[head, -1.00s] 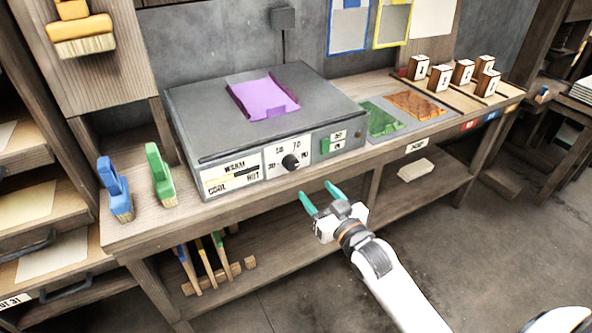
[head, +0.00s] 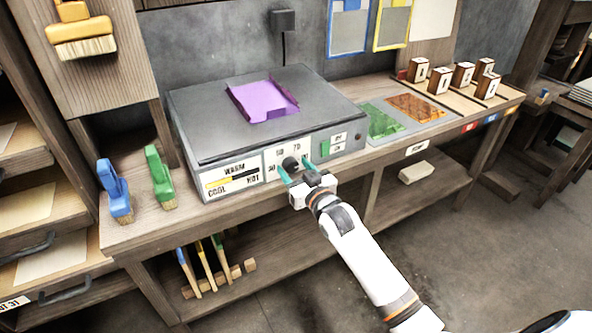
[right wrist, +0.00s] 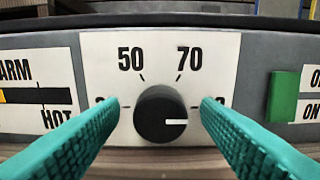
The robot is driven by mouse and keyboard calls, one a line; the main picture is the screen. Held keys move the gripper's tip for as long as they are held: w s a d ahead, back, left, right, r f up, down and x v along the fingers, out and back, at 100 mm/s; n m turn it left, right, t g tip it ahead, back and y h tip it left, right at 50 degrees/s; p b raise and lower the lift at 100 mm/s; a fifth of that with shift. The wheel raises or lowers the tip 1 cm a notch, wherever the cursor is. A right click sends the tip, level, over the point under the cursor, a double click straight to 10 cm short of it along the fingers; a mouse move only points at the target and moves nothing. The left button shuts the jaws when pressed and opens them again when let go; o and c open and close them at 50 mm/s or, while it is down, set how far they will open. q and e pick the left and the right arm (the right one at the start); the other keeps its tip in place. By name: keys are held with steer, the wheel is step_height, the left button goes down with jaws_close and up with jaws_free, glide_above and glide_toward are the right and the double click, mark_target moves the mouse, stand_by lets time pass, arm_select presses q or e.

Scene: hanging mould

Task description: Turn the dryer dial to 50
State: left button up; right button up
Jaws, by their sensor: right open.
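The dryer (head: 255,120) is a grey box on the bench with a purple piece on its lid. Its black dial (right wrist: 161,114) sits on a white plate, and it also shows in the head view (head: 290,163). The dial's white mark points right, toward a number mostly hidden by a finger. 50 is printed at upper left and 70 at upper right. My right gripper (head: 294,174) is open, with its teal fingers on either side of the dial and apart from it; the fingers (right wrist: 160,112) also flank it in the right wrist view. My left gripper is not in view.
A green switch (right wrist: 284,96) is right of the dial plate, and a warm/cool gauge (right wrist: 38,97) is left. Blue (head: 115,190) and green (head: 160,177) brushes stand left of the dryer. Green and orange sheets (head: 416,107) and several wooden blocks lie to the right.

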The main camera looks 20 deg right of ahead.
steer(key=c, duration=1)
steer(key=shift+o, duration=0.2)
